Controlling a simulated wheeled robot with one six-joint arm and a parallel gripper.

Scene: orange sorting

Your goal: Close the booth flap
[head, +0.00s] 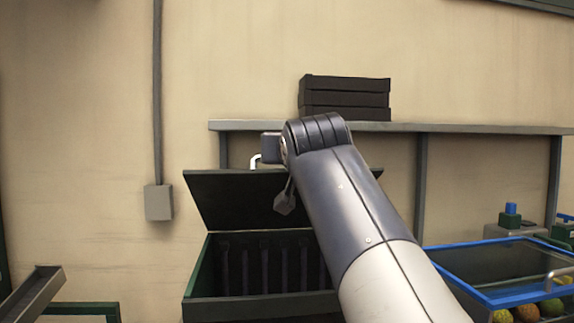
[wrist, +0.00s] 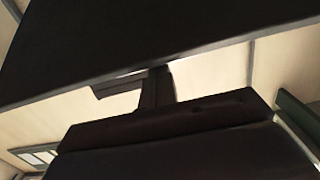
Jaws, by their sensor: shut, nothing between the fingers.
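The booth (head: 262,307) stands low against the wall in the head view, a dark box with vertical slats inside. Its flap (head: 225,200) is raised and tilted back, so the front opening is uncovered. A pale handle (head: 255,161) shows at the flap's top edge. My gripper (head: 285,201) hangs in front of the flap's right part, and my arm hides the booth's right side. In the wrist view my gripper (wrist: 157,88) is shut and empty. A broad dark panel, apparently the flap (wrist: 130,40), fills the upper part there. I cannot tell whether they touch.
A blue-rimmed bin (head: 500,297) with several round fruits stands to the right. A shelf (head: 460,129) behind carries stacked dark crates (head: 345,97). A grey tilted tray (head: 32,292) is at the lower left. The wall left of the booth is bare except for a conduit box (head: 158,202).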

